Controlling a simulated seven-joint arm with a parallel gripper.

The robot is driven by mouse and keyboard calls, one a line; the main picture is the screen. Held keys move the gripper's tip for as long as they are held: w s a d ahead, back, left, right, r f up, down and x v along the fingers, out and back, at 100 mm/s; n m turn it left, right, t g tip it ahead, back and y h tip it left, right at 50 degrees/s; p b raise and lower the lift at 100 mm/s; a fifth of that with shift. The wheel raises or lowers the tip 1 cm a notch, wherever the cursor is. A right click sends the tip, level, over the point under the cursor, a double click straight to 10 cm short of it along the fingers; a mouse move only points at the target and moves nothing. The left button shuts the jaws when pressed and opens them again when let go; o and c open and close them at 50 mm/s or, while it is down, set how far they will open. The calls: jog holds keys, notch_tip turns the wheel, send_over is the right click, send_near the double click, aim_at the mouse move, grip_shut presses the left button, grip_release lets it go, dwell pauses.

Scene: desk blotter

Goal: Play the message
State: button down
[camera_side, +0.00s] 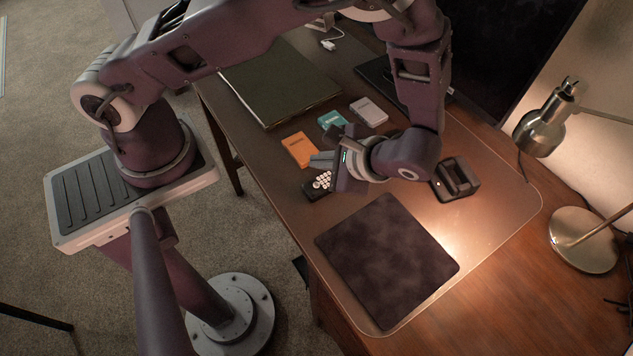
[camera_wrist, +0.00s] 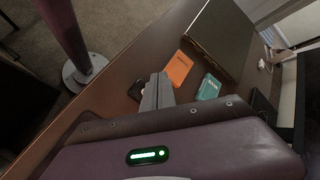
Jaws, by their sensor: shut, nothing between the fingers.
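A black handset with pale round keys (camera_side: 319,183) lies on the desk just in front of my gripper in the side view. In the wrist view only a dark edge of it (camera_wrist: 135,91) shows beside the fingers. A black cradle-like device (camera_side: 457,179) with a small light stands to the right, behind the dark pad. I cannot tell which of the two holds the message. My gripper (camera_side: 318,160) is shut and empty, its fingers above the desk between the handset and an orange box. Its shut fingers also show in the wrist view (camera_wrist: 158,82).
An orange box (camera_side: 299,149), a teal box (camera_side: 331,121) and a pale box (camera_side: 369,111) lie behind my gripper. A dark green folder (camera_side: 285,85) is farther back. A dark pad (camera_side: 387,258) lies in front. A metal lamp (camera_side: 545,125) stands right.

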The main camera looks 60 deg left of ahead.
aim_at(320, 188)
jog(key=shift+f, duration=2.35)
jog(key=shift+f, duration=0.1)
jog(key=shift+f, duration=0.3)
jog(key=shift+f, duration=0.35)
dwell(0.5)
dwell(0.3)
jog(key=shift+r, duration=0.8)
jog(key=shift+r, duration=2.5)
